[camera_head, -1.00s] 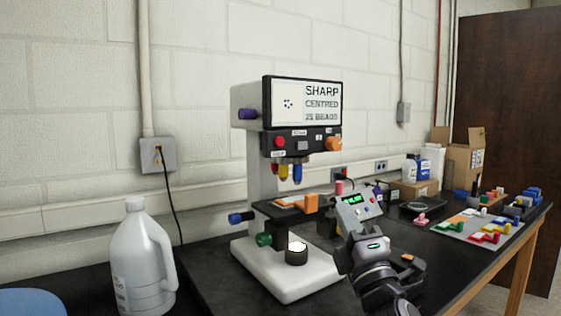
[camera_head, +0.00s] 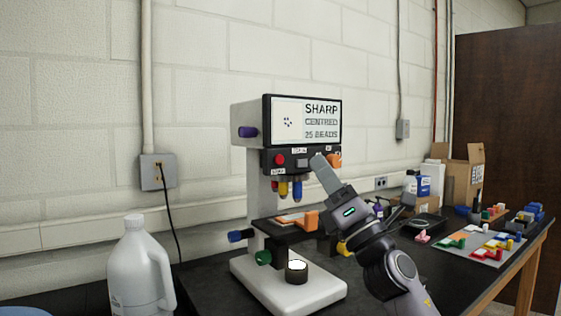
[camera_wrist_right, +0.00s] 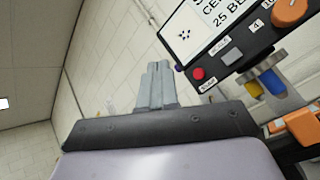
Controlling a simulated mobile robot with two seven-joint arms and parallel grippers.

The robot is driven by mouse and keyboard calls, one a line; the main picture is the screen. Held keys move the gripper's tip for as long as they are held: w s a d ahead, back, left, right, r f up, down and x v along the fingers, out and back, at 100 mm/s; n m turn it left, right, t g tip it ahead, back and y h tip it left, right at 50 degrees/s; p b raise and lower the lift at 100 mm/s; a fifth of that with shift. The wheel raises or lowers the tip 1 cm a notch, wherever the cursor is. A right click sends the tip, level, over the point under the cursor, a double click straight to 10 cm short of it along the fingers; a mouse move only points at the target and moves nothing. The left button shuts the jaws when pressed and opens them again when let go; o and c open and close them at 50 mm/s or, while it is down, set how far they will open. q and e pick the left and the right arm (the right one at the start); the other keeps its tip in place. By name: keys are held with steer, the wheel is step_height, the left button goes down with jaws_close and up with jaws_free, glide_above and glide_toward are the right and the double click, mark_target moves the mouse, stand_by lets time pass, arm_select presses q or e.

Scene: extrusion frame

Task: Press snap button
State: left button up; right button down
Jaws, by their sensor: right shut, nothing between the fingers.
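The microscope-like machine (camera_head: 255,165) stands on the black bench, with a dark control panel (camera_head: 290,150) under its screen. The panel has a red button (camera_head: 279,159), a grey square button (camera_head: 302,163) and an orange knob (camera_head: 335,159). My right gripper (camera_head: 318,162) is shut and empty. In the head view its tips overlap the panel between the grey button and the orange knob. In the wrist view its fingers (camera_wrist_right: 158,68) show left of the red button, apart from it.
The screen (camera_head: 306,121) reads "SHARP CENTRED 25 BEADS". Coloured objectives (camera_head: 290,188) hang above the stage. A white jug (camera_head: 138,265) stands at the left. A tray of coloured parts (camera_head: 480,243) and cardboard boxes (camera_head: 465,175) are at the right.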

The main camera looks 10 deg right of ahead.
mark_target(279, 159)
steer(key=w+a+b, duration=0.1)
steer(key=w+b, duration=0.1)
steer(key=w+a+b, duration=0.1)
steer(key=w+b, duration=0.1)
steer(key=w, duration=0.1)
steer(key=w+a+b, duration=0.1)
steer(key=w+b, duration=0.1)
steer(key=w, duration=0.1)
steer(key=shift+b, duration=0.4)
steer(key=shift+f, duration=0.1)
stand_by(1.7)
steer(key=shift+w+a+b, duration=0.15)
steer(key=shift+w+b, duration=0.2)
steer(key=shift+b, duration=0.2)
